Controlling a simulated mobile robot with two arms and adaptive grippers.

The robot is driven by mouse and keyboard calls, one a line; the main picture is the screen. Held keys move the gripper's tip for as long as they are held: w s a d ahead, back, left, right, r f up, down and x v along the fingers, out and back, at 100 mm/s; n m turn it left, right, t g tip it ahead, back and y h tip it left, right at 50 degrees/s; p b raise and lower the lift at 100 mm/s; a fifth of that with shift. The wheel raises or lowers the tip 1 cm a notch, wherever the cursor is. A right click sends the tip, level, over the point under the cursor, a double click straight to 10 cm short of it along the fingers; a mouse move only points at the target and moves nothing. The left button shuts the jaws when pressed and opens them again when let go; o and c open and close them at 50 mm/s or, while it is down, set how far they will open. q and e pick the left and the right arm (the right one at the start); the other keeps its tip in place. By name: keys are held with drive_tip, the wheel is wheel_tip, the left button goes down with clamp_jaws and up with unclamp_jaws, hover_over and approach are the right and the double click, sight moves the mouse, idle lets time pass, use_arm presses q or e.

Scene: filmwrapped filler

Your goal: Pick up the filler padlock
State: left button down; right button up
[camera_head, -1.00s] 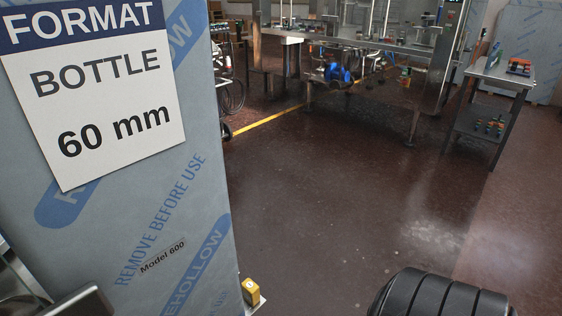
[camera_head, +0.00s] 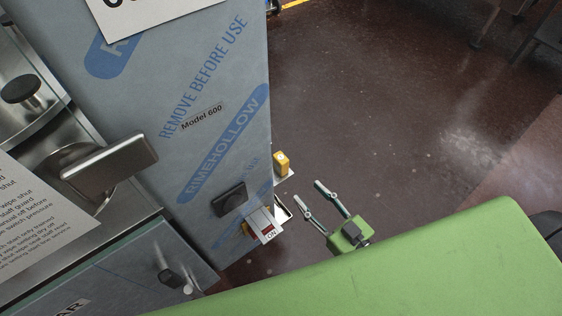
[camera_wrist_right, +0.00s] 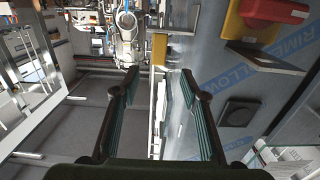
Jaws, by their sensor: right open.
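The yellow padlock (camera_head: 281,163) sits on a small pale bracket at the edge of the film-wrapped filler (camera_head: 225,110). A yellow block that looks like the same padlock (camera_wrist_right: 159,48) shows ahead, between and beyond the fingertips in the right wrist view. My right gripper (camera_head: 308,192) is open and empty, its fingers pointing toward the filler, a little right of and below the padlock in the head view. The open fingers also show in the right wrist view (camera_wrist_right: 160,80), apart from the padlock. My left gripper is not in view.
A metal handle (camera_head: 110,165) stands out at left. Open dark floor (camera_head: 400,100) lies to the right.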

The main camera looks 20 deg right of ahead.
sight(286, 164)
drive_tip(key=x, duration=0.2)
drive_tip(key=b+x, duration=0.1)
drive_tip(key=x, duration=0.2)
drive_tip(key=r+b+x, duration=0.1)
drive_tip(key=x, duration=0.2)
drive_tip(key=shift+w+a, duration=0.15)
drive_tip(key=shift+w, duration=0.1)
drive_tip(key=x, duration=0.1)
drive_tip(key=b+x, duration=0.1)
drive_tip(key=x, duration=0.3)
drive_tip(key=shift+w+r+b, duration=0.2)
drive_tip(key=shift+r+b, duration=0.1)
drive_tip(key=shift+r, duration=0.1)
clamp_jaws()
